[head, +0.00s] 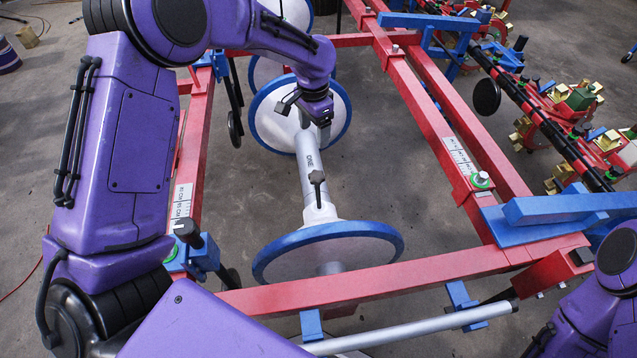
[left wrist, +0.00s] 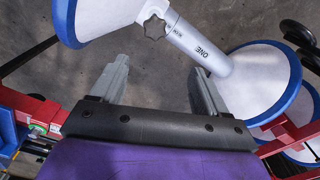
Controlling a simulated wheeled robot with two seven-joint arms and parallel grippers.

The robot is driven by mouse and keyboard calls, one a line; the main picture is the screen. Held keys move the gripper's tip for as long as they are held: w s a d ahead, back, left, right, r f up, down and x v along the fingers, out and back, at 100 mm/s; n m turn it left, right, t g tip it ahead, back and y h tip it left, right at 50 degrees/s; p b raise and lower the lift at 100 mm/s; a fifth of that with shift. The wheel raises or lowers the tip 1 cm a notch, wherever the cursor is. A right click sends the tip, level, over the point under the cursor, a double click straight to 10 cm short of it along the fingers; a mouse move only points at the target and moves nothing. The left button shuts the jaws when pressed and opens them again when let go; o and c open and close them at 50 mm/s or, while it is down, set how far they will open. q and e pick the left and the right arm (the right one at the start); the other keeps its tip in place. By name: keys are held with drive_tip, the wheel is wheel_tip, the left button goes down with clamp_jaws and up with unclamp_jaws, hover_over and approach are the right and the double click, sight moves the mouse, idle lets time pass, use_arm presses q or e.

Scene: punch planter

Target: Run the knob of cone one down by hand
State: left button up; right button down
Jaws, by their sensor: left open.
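Cone one is a white disc with a blue rim (head: 328,250) on a grey tube marked ONE (head: 308,165), near the front of the red frame. Its dark star-shaped knob (head: 317,178) stands on the white hub, where the tube enters. In the left wrist view the knob (left wrist: 155,27) is at the top centre, beyond the fingertips. My left gripper (head: 313,122) is over the far end of the tube, apart from the knob. Its two grey fingers (left wrist: 160,75) are spread with nothing between them. My right gripper does not show; only part of that arm is at the lower right.
Another blue-rimmed disc (head: 340,112) lies behind the tube. Red frame beams (head: 365,280) run around the cones. A grey bar (head: 410,329) crosses the front. A row of brass fittings (head: 540,130) fills the right. Open concrete floor shows between the beams.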

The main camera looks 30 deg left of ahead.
sight(317, 175)
use_arm(q)
drive_tip(key=f+n+b, duration=0.2)
drive_tip(key=f, duration=0.3)
drive_tip(key=f+n+b, duration=0.1)
drive_tip(key=f+b, duration=0.1)
drive_tip(key=f, duration=0.4)
drive_tip(key=f+n+b, duration=0.2)
drive_tip(key=f, duration=0.3)
drive_tip(key=shift+s+d+f+n+b, duration=0.2)
drive_tip(key=shift+d+n+b, duration=0.1)
drive_tip(key=shift+d, duration=0.1)
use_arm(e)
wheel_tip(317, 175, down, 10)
use_arm(q)
drive_tip(key=c, duration=1)
drive_tip(key=m+p, duration=0.1)
drive_tip(key=p, duration=0.2)
drive_tip(key=r+m+p, duration=0.1)
drive_tip(key=p, duration=0.1)
drive_tip(key=shift+m+p, duration=0.3)
drive_tip(key=shift+p, duration=0.1)
drive_tip(key=shift+c, duration=0.2)
drive_tip(key=shift+w+f+m+p, duration=0.1)
drive_tip(key=shift+f+m+p, duration=0.1)
drive_tip(key=shift+m+p, duration=0.1)
drive_tip(key=shift+f, duration=0.25)
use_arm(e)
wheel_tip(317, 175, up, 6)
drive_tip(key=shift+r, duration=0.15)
